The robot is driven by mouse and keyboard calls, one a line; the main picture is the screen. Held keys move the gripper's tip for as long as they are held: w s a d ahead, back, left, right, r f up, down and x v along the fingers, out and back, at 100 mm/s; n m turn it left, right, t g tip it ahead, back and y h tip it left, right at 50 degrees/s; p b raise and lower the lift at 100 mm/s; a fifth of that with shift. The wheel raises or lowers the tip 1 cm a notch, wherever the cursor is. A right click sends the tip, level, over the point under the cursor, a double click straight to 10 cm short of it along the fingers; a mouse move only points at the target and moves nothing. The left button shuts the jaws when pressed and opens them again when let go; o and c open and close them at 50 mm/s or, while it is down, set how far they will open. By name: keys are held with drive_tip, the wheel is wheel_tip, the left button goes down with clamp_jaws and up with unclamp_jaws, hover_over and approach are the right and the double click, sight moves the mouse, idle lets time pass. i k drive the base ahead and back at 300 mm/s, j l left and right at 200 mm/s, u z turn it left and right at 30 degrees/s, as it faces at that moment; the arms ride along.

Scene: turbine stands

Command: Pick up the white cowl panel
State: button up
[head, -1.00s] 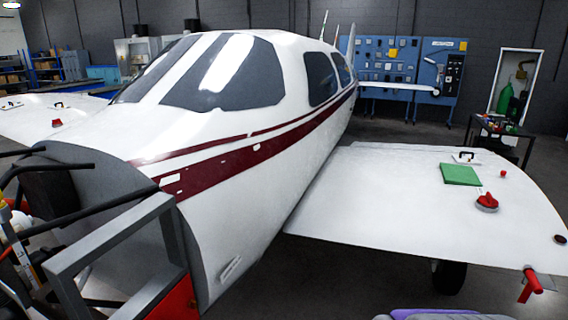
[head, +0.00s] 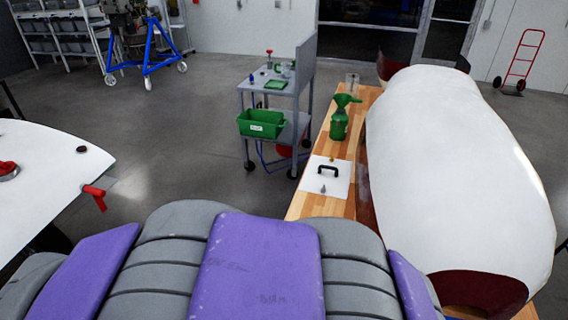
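A small square white panel (head: 319,187) with a black handle (head: 328,170) on top lies flat on the wooden bench (head: 308,204). A small grey peg or knob stands by the handle. A large white rounded shell (head: 455,160) with a maroon end (head: 482,291) lies along the right of the same bench. I cannot tell from looks alone which of the two is the cowl panel. My gripper is not in view.
A grey cart (head: 275,85) with a green bin (head: 262,123) stands left of the bench. A green oil can (head: 339,122) stands behind the small panel. A white wing (head: 45,180) juts in at left. Grey and purple padding, unidentified, fills the bottom. Open floor (head: 185,135) lies between.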

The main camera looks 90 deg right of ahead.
sight(336, 174)
drive_tip(key=z, duration=3.4)
drive_tip(key=j+z, duration=0.1)
drive_tip(key=j, duration=0.6)
drive_tip(key=i+j+z, duration=0.1)
drive_tip(key=j+z, duration=0.2)
drive_tip(key=j, duration=0.7)
drive_tip(key=j+z, duration=0.35)
drive_tip(key=j, duration=0.6)
drive_tip(key=i+j+z, duration=0.3)
drive_tip(key=i+j, duration=0.25)
drive_tip(key=i+j+z, duration=0.3)
drive_tip(key=i+j, duration=0.2)
drive_tip(key=j, duration=0.15)
drive_tip(key=i+j, duration=0.2)
drive_tip(key=i, duration=0.15)
